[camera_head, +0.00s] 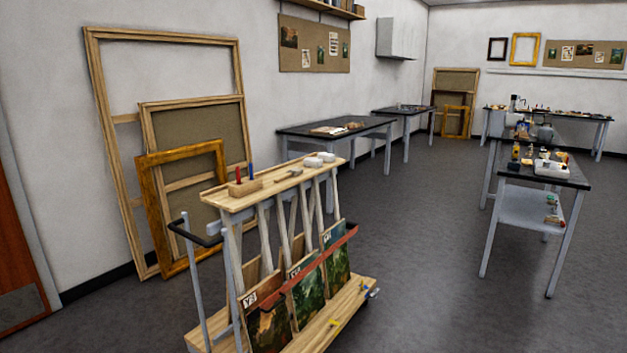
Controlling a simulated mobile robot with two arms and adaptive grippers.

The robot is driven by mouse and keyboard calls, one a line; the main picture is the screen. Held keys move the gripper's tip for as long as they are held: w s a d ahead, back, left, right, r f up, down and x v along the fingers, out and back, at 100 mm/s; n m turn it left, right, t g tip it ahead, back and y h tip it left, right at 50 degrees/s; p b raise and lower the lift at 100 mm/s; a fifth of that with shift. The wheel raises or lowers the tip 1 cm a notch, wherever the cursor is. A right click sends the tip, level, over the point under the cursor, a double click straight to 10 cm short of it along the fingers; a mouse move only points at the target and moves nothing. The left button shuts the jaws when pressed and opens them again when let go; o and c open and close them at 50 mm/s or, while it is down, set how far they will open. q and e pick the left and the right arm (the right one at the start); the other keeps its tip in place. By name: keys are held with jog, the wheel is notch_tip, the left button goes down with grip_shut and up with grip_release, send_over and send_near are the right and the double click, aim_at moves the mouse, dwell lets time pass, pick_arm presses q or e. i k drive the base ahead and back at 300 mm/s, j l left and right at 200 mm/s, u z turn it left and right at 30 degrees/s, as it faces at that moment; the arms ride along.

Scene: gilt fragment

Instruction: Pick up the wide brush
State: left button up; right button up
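I cannot make out the wide brush for certain. A small tan tool (288,174) lies on the wooden top of the cart (222,198), but it is too small to tell what it is. Many small items lie on the dark worktables at right, also too small to name as a brush. Neither of my grippers shows in the head view.
The cart holds several painted panels (305,292) and stands in the foreground. Large frames (118,40) lean on the left wall. A dark table (335,134) stands by the wall, another cluttered table (553,181) at right. Grey floor (420,240) between is clear.

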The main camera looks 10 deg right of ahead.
aim_at(294, 171)
jog(key=z, duration=5)
jog(key=u, duration=4.8)
jog(key=i+l+z, duration=0.2)
jog(key=i, duration=0.2)
